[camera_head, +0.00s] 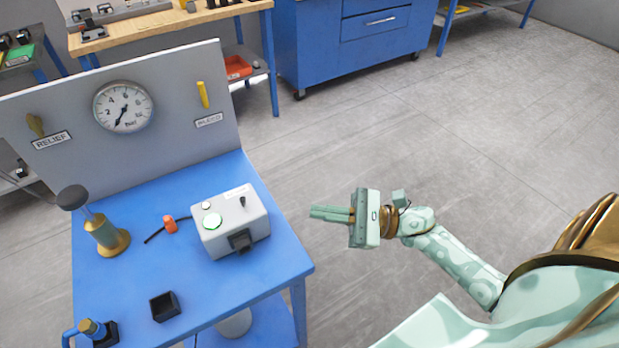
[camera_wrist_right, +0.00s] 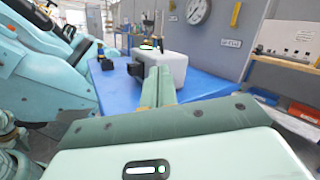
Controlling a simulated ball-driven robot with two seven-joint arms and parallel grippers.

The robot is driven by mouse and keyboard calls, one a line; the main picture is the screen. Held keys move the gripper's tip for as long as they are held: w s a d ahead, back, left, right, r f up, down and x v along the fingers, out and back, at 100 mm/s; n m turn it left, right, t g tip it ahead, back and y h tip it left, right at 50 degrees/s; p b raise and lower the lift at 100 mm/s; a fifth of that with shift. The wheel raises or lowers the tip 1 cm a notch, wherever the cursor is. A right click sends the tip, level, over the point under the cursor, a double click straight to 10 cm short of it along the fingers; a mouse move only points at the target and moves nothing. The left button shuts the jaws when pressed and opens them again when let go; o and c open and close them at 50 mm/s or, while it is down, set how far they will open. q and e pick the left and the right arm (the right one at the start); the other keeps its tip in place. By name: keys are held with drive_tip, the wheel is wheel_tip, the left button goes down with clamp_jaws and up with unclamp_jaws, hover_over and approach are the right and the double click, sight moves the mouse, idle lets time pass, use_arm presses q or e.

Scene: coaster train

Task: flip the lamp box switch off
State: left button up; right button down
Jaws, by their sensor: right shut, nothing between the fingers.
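My right gripper (camera_head: 312,212) is shut and empty. It is to the right of the box, past the table's edge, with its fingers pointing left towards the box and apart from it. In the right wrist view the shut fingers (camera_wrist_right: 157,85) point at the lamp box (camera_wrist_right: 165,65) and hide part of it. My left gripper is not in view.
The blue table (camera_head: 110,275) also bears a brass-based pump (camera_head: 108,236), an orange plug (camera_head: 169,225) and a small black open box (camera_head: 165,306). A grey panel with a pressure gauge (camera_head: 123,107) stands behind. Floor is clear to the right.

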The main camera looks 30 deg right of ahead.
sight(264, 209)
drive_tip(key=shift+p+x, duration=1.15)
drive_tip(key=shift+x, duration=4.9)
drive_tip(key=shift+r+m+h+p, duration=0.1)
drive_tip(key=shift+m+h+p, duration=0.2)
drive_tip(key=shift+m+p, duration=0.15)
